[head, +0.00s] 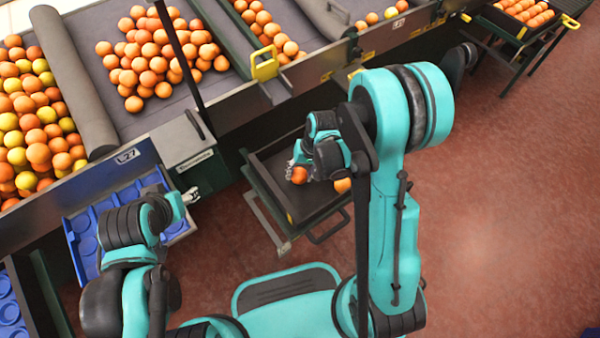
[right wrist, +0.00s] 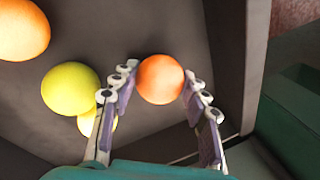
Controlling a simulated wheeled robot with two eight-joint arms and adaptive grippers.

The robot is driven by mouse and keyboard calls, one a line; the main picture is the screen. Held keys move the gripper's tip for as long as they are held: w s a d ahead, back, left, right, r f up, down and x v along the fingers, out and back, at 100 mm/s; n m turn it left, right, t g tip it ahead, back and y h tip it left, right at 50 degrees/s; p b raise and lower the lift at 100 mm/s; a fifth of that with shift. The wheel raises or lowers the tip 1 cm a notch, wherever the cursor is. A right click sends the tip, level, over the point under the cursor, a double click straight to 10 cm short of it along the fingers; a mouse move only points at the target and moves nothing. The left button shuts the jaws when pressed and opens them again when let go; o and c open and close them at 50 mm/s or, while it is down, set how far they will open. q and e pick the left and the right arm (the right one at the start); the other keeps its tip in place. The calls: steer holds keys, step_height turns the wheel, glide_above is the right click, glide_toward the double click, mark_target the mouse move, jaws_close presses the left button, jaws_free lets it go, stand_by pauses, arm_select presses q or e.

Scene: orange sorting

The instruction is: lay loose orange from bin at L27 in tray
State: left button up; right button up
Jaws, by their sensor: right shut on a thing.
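My right gripper (head: 297,166) is shut on an orange (head: 299,175) over the dark bin (head: 263,172). In the right wrist view the held orange (right wrist: 161,79) sits between the two fingers, with the dark bin floor behind it. A yellow-green fruit (right wrist: 70,89) and another orange fruit (right wrist: 22,29) lie to its left; a further yellow one is partly hidden behind the left finger. A blue tray (head: 84,240) with round pockets lies at lower left, partly covered by my left arm. My left gripper (head: 190,196) is over its right edge; its opening is unclear.
The L27 sign (head: 127,156) is on the sorting line's front edge, with a grey box (head: 185,145) beside it. Sorted oranges (head: 150,60) lie on the belts behind. A bin wall (right wrist: 232,60) rises right of my right gripper. Red floor is open at right.

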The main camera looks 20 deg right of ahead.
steer(key=shift+f, duration=0.55)
steer(key=o, duration=1.8)
steer(key=shift+w+a+r+p+v, duration=0.1)
steer(key=shift+a+p+v, duration=0.2)
steer(key=shift+p+v, duration=0.85)
steer(key=shift+w+a+r+p+v, duration=0.1)
steer(key=shift+a+p+v, duration=0.2)
steer(key=shift+p+v, duration=0.85)
steer(key=shift+a+p+v, duration=0.3)
steer(key=shift+p+v, duration=0.3)
steer(key=shift+v, duration=1.05)
